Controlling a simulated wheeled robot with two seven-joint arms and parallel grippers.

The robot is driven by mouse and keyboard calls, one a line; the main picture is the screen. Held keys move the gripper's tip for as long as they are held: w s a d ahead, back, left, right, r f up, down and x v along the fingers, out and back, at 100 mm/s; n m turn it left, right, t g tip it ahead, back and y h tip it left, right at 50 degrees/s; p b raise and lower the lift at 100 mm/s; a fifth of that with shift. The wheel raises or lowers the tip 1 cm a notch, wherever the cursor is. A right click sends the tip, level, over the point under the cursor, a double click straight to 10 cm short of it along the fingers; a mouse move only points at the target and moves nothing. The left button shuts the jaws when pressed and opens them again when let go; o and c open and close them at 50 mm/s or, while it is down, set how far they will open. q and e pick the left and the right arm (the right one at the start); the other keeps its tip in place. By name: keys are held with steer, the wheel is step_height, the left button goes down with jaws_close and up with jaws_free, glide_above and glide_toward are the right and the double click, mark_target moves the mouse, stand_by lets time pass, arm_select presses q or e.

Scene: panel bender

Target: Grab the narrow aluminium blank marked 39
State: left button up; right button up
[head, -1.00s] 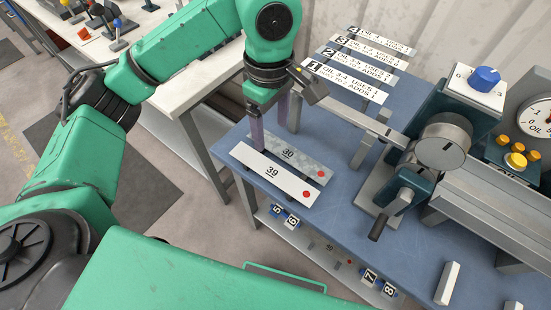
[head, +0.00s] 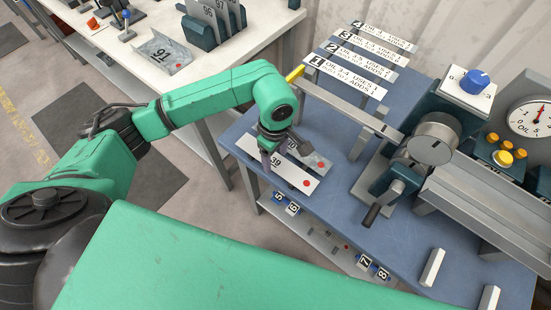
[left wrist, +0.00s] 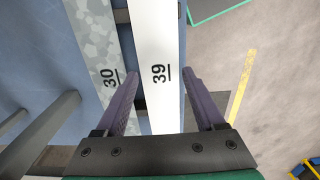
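The narrow white blank marked 39 (head: 293,183) lies flat on the blue bench top, with a red dot at its right end. It also shows in the left wrist view (left wrist: 157,35). A grey mottled blank marked 30 (head: 319,162) lies behind it, with a red dot too; it shows at left in the wrist view (left wrist: 93,35). My left gripper (head: 272,160) is over the left part of the 39 blank. In the wrist view its fingers (left wrist: 160,76) are open, one on either side of the 39 blank. Whether the fingertips touch it is unclear. My right gripper is out of view.
A bending machine with a handle (head: 397,190) is to the right. Bare bench lies right of the blanks.

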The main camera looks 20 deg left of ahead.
arm_select(q)
steer(key=c, duration=0.8)
steer(key=shift+r, duration=0.1)
